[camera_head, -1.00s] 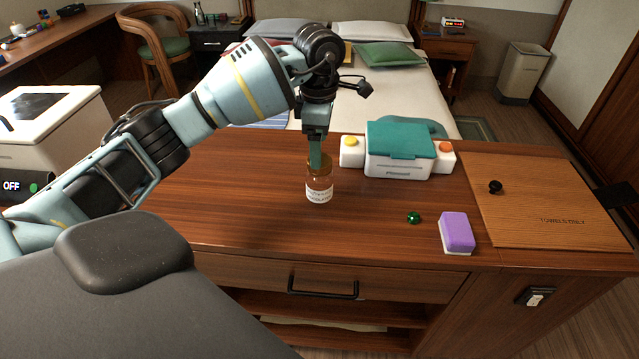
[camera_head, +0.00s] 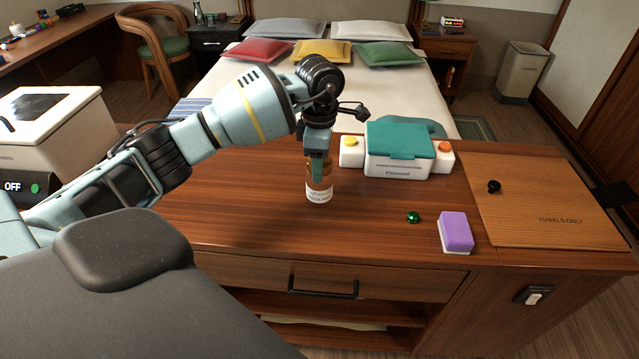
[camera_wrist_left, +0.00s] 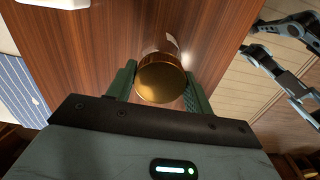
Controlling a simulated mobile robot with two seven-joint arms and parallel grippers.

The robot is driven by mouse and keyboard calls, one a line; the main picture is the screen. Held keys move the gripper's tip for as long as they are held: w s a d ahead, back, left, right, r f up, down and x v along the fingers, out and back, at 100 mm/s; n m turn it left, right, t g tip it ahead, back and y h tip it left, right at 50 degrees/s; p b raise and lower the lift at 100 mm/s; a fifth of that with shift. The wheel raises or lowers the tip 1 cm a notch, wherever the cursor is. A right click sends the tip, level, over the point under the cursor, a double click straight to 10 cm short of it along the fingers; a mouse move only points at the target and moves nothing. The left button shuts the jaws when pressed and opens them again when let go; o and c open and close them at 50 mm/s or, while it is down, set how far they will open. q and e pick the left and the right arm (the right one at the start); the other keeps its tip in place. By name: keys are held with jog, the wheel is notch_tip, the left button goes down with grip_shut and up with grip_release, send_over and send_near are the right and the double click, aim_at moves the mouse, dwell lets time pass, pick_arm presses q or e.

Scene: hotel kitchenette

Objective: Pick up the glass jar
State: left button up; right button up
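The glass jar (camera_head: 319,190) is amber with a pale label and stands upright on the wooden counter. Its round gold lid (camera_wrist_left: 161,78) shows from above in the left wrist view. My left gripper (camera_head: 318,170) points down over the jar and covers its upper part in the head view. In the left wrist view the fingers of the left gripper (camera_wrist_left: 160,72) stand on either side of the lid, close to it; the gripper looks open, with no clear grip. Part of another arm of mine shows at the right of that view; its finger state is unclear.
Behind the jar is a white box with a teal lid (camera_head: 400,141) and coloured buttons. To the right lie a green gem (camera_head: 413,217), a purple-and-white sponge (camera_head: 456,232) and a wooden board (camera_head: 540,205) with a black knob. The counter's front edge is near.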

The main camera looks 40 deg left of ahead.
pick_arm(q)
jog(key=c, duration=0.6)
jog(key=shift+c, duration=0.2)
jog(key=shift+r, duration=0.1)
